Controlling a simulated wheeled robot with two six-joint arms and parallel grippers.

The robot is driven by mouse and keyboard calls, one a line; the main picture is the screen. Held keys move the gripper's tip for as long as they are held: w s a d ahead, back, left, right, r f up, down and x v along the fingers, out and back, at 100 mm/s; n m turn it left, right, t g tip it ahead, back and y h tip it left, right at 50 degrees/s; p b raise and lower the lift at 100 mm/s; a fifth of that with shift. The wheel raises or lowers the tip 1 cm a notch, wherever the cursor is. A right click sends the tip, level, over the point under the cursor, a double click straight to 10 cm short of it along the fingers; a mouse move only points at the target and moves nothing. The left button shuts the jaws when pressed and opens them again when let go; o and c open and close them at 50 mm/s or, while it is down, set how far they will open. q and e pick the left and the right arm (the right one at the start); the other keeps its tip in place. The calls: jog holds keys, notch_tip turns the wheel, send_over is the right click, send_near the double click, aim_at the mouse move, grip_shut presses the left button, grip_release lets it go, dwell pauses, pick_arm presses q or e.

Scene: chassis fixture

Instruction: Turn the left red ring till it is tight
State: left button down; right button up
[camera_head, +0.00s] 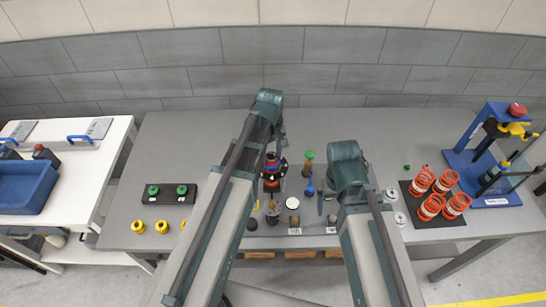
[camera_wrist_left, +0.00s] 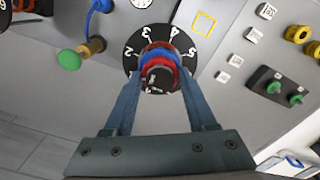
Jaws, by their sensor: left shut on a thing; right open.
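A stack of red and blue rings (camera_head: 272,160) with a dark core stands on a black round dial with white numbers, mid-table. In the left wrist view, the red ring (camera_wrist_left: 161,61) lies next to a blue band (camera_wrist_left: 158,50) above the numbered dial (camera_wrist_left: 132,63). My left gripper (camera_wrist_left: 161,72) has its two blue fingers on either side of the red ring, shut on it. In the head view, its arm hides part of the area around the dial.
A green-topped brass part (camera_head: 309,160) and a white disc (camera_head: 292,203) stand close to the dial. A black block with green knobs (camera_head: 168,192) sits left. Orange coils on a dark mat (camera_head: 455,218) and a blue press (camera_head: 493,200) stand right. The back of the table is clear.

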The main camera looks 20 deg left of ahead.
pick_arm(q)
jog(key=m, duration=0.6)
jog(key=c, duration=0.5)
grip_release()
jog(key=shift+r, duration=0.1)
notch_tip(320, 180, up, 7)
jog(key=p, duration=0.7)
